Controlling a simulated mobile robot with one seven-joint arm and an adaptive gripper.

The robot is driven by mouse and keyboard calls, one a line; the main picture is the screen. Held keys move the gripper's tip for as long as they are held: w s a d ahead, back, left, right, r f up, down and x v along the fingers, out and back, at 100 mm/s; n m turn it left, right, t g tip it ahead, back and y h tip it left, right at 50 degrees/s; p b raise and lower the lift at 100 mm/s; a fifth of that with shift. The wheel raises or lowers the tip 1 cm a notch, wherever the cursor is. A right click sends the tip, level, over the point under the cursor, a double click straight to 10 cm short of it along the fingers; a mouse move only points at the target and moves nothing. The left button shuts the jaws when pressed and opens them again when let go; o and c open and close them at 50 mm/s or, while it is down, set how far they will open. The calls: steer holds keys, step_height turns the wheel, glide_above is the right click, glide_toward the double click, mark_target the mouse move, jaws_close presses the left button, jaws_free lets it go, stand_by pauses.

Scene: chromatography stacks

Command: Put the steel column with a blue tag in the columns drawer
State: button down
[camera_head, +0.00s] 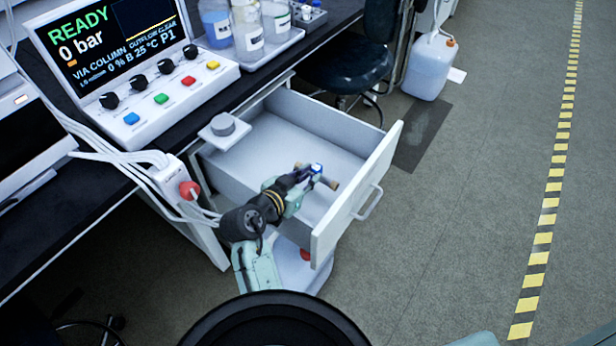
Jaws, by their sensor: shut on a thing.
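The columns drawer (358,190) is pulled open under the bench, its pale inside mostly bare. My gripper (312,176) reaches over the drawer and is shut on the steel column (332,184). The column is small in view, with a blue tag near my fingertips and a brownish end sticking out to the right. My fingers hide much of it. It lies roughly level inside the drawer's outline, near the front panel. I cannot tell whether it touches the drawer floor.
A control unit (165,95) reading READY and 0 bar stands on the bench, with a tray of bottles (270,45) behind. A dark chair (345,65) stands beyond the drawer.

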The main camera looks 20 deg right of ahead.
steer(key=c, duration=1.5)
jaws_free()
steer(key=shift+s+f, duration=0.15)
steer(key=shift+f, duration=0.65)
steer(key=v, duration=0.4)
steer(key=r+v, duration=0.1)
steer(key=v, duration=0.7)
steer(key=shift+r, duration=0.5)
